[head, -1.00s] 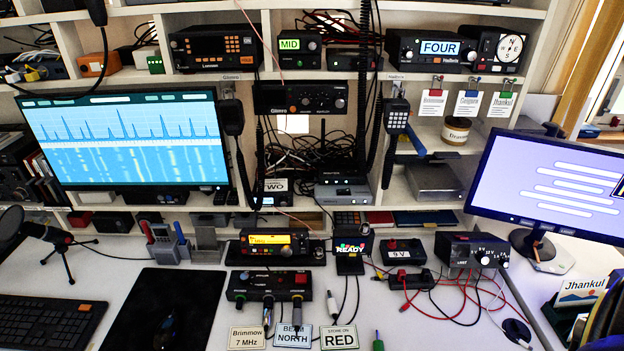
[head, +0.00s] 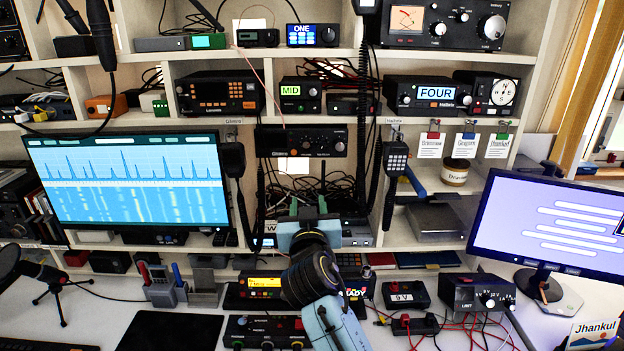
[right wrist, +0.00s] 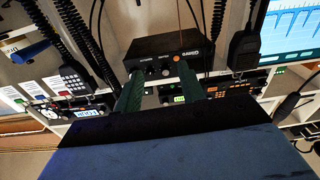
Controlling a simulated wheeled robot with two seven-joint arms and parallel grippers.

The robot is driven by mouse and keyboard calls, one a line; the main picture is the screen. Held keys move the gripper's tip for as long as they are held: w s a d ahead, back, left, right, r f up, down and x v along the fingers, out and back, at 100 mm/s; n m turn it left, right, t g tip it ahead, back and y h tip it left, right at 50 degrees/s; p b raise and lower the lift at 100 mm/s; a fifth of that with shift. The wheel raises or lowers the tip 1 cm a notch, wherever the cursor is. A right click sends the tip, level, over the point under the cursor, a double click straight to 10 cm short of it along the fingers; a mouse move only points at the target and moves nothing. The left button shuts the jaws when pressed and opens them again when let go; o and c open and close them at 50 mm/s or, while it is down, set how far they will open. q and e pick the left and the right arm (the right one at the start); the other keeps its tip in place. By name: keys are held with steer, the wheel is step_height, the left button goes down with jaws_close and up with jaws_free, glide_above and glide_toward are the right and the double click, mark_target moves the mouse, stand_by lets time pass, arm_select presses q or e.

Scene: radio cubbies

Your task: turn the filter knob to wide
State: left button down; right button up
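The small black box with a green screen reading MID (head: 290,89) sits in the middle upper cubby, with a round knob (head: 312,93) to the right of its screen. I take it to be the filter box; the knob's markings are too small to read. My right gripper (head: 308,206) is below that box, in front of the lower middle cubby. Its two green fingers are apart and empty, and they also show in the right wrist view (right wrist: 160,70). My left gripper is not in view.
A black radio with knobs (head: 300,141) hangs between the MID box and my right gripper. Coiled cords and a handset (head: 396,160) hang to the right, another handset (head: 233,160) to the left. A radio reading FOUR (head: 420,95) stands at right. Shelf edges surround the cubbies.

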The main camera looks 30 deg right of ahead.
mark_target(313, 93)
step_height(313, 93, up, 14)
steer(key=m+t+h, duration=0.3)
steer(key=h, duration=0.1)
steer(key=shift+g, duration=0.3)
steer(key=p+x, duration=0.1)
steer(key=x, duration=0.3)
steer(key=p+x, duration=0.1)
steer(key=x, duration=0.3)
steer(key=p+x, duration=0.1)
steer(key=x, duration=0.3)
steer(key=shift+w+d+f, duration=0.15)
steer(key=shift+w+d, duration=0.15)
steer(key=shift+w, duration=0.05)
steer(key=shift+w+d, duration=0.35)
steer(key=shift+w, duration=0.15)
steer(key=shift+c, duration=0.2)
steer(key=shift+n, duration=0.3)
jaws_close()
